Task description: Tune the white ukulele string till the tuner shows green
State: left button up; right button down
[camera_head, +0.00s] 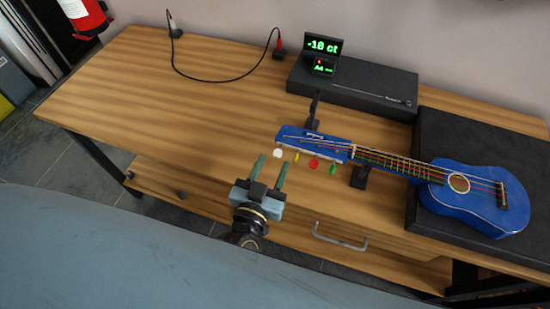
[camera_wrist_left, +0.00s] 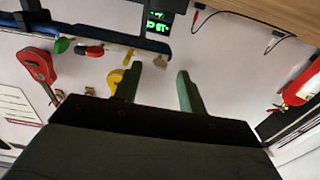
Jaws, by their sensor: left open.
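The blue ukulele (camera_head: 480,196) lies with its body on a dark case and its neck pointing left. White (camera_head: 278,153), yellow, red (camera_head: 313,163) and green (camera_head: 332,170) tuning pegs line the near side of its headstock. The tuner (camera_head: 322,50) at the back shows "-18 ct" in green digits, with a smaller display below bearing a red mark and "A4". My left gripper (camera_head: 273,162) is open and empty, its fingertips just short of the white peg. The left wrist view shows the fingers (camera_wrist_left: 160,75) apart, below the blue headstock edge (camera_wrist_left: 100,37). My right gripper is not in view.
A dark box (camera_head: 352,85) with a thin rod on top stands at the back. Dark supports (camera_head: 360,177) stand at the neck and headstock. A black cable (camera_head: 225,79) lies at the back left.

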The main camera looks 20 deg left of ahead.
aim_at(278, 154)
pick_arm(q)
jog(key=shift+w, duration=1.3)
grip_shut()
jog(key=n+p, duration=0.1)
jog(key=n, duration=0.1)
jog(key=shift+d+r+n, duration=0.1)
jog(key=shift+n, duration=0.2)
jog(key=n+p, duration=0.1)
jog(key=n, duration=0.1)
jog(key=shift+n, duration=0.4)
jog(key=n+p, duration=0.1)
jog(key=n, duration=0.1)
jog(key=shift+n, duration=2.2)
